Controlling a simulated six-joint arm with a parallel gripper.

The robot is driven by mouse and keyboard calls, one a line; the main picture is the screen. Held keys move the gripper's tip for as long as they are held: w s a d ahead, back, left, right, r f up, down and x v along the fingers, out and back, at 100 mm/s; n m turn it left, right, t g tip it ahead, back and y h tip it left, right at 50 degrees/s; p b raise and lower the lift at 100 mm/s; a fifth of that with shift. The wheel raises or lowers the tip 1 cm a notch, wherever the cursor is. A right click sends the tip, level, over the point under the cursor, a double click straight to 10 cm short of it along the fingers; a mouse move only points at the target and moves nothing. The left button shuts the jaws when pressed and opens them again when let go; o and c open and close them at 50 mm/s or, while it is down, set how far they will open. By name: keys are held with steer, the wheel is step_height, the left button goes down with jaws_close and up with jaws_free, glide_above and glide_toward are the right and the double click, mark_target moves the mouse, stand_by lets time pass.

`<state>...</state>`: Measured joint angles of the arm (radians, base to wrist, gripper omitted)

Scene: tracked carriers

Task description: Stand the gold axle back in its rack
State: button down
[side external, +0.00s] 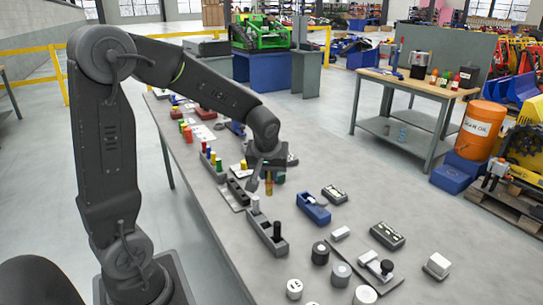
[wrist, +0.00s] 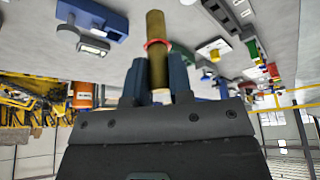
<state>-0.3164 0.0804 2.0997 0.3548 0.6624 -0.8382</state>
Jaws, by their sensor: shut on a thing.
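The gold axle (wrist: 156,55) is a gold-brown rod with a red ring, held between the two fingers of my gripper (wrist: 157,80) in the wrist view. In the side view my gripper (side external: 266,168) points down over the table, and the gold axle (side external: 268,187) shows small below it, roughly upright. Whether its lower end touches anything is too small to tell. A dark rack-like block (side external: 238,191) on a pale plate lies just left of my gripper. A long grey rack (side external: 266,236) with a white peg and a black peg stands nearer the camera. I cannot tell which is the axle's rack.
A grey block with coloured pegs (side external: 212,166) stands farther back. A blue holder (side external: 313,208) lies to the right of my gripper. Several round and boxy parts, such as a black-topped cylinder (side external: 320,253), crowd the near end. The table (side external: 345,165) is bare toward its right edge.

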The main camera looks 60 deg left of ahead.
steer(key=s+d+f+m, duration=0.1)
steer(key=s+d+f, duration=0.2)
steer(key=f, duration=0.2)
steer(key=shift+d, duration=0.35)
steer(key=shift+f, duration=2.2)
stand_by(2.5)
steer(key=shift+c, duration=2.3)
jaws_free()
step_height(320, 180, up, 7)
